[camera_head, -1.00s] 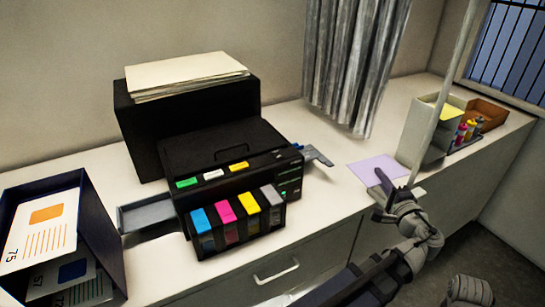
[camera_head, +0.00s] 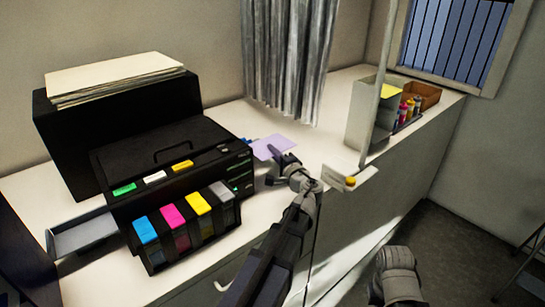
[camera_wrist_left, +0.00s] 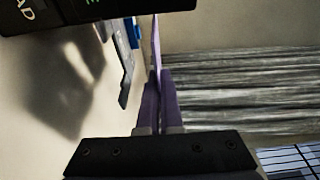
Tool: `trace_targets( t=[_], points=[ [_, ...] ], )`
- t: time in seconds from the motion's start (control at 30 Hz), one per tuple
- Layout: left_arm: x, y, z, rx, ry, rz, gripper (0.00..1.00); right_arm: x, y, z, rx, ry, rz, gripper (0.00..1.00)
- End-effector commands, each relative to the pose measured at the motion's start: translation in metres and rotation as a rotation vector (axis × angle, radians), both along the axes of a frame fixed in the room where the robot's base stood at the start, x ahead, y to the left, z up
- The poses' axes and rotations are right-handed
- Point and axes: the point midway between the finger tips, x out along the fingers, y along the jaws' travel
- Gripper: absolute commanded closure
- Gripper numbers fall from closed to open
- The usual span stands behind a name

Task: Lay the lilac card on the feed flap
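The lilac card (camera_head: 273,147) is held flat-looking in the head view, just right of the black printer (camera_head: 175,165). My left gripper (camera_head: 284,161) is shut on its near edge. In the left wrist view the card (camera_wrist_left: 156,45) shows nearly edge-on between the closed fingers (camera_wrist_left: 159,100). The feed flap (camera_wrist_left: 126,75) is a grey piece beside a blue part in the wrist view, to the left of the card and apart from it there. In the head view the card and printer hide most of the flap; only a blue bit (camera_head: 247,141) shows.
Ink tanks (camera_head: 186,232) front the printer, and a grey tray (camera_head: 82,236) sticks out left. A pale pole (camera_head: 380,75) stands right of my gripper, by a box (camera_head: 367,112) and small bottles (camera_head: 407,110). A curtain (camera_head: 290,60) hangs behind. The white counter between is clear.

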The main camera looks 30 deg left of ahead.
Motion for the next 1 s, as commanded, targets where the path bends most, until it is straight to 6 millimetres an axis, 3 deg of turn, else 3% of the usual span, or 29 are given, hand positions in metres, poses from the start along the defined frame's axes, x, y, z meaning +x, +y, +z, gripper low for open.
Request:
trace_targets(
  t=[0.17, 0.77, 1.0],
  points=[
    [0.002, 0.005, -0.004, 0.000, 0.000, 0.000, 1.00, 0.000, 0.000, -0.004, 0.000, 0.000, 0.000, 1.00],
    [0.024, 0.057, -0.038, 0.000, 0.000, 0.001, 1.00, 0.000, 0.000, -0.038, 0.000, 0.000, 0.000, 1.00],
    [0.023, 0.055, -0.060, 0.000, 0.000, 0.000, 1.00, 0.000, 0.000, -0.060, 0.000, 0.000, 0.000, 1.00]
  ],
)
